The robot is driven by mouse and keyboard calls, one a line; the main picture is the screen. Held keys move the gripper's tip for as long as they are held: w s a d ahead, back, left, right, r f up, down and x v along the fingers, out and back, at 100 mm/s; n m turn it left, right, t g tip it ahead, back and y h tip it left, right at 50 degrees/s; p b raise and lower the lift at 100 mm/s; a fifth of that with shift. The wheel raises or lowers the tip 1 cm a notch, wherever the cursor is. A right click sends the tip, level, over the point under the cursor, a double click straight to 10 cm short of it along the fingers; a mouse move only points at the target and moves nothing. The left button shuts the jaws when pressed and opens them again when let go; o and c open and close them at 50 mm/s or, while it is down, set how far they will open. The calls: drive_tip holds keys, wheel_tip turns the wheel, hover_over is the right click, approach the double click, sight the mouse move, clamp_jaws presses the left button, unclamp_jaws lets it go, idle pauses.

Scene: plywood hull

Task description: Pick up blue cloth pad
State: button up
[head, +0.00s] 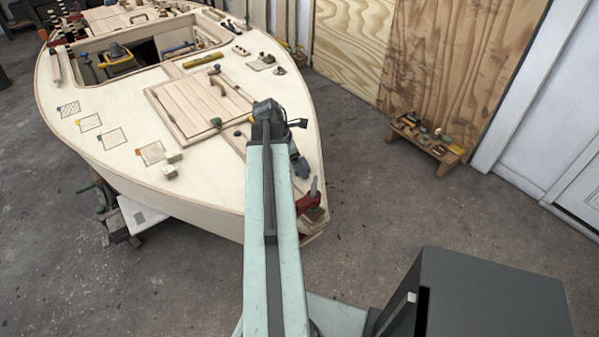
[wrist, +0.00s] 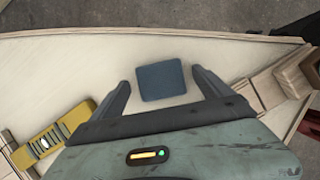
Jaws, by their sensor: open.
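The blue cloth pad (wrist: 161,80) is a small dark blue square lying flat on the pale plywood deck in the wrist view. My gripper (wrist: 163,80) is open, with one finger to the left of the pad and one to the right. The pad sits between the fingertips, with a gap on both sides. I cannot tell how high the fingers are above the deck. In the head view my arm reaches over the boat's bow, and I cannot make out the pad there.
In the wrist view a yellow tool (wrist: 62,135) lies left of my gripper, and wooden blocks (wrist: 270,87) stand to its right. The deck's edge runs just beyond the pad. In the head view a red clamp (head: 309,201) sits at the bow tip of the plywood hull (head: 190,200).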

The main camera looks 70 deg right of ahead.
drive_tip(key=c, duration=1.4)
drive_tip(key=shift+c, duration=0.2)
drive_tip(key=shift+r, duration=0.2)
wheel_tip(320, 180, up, 10)
drive_tip(key=p, duration=1)
drive_tip(key=shift+f, duration=0.15)
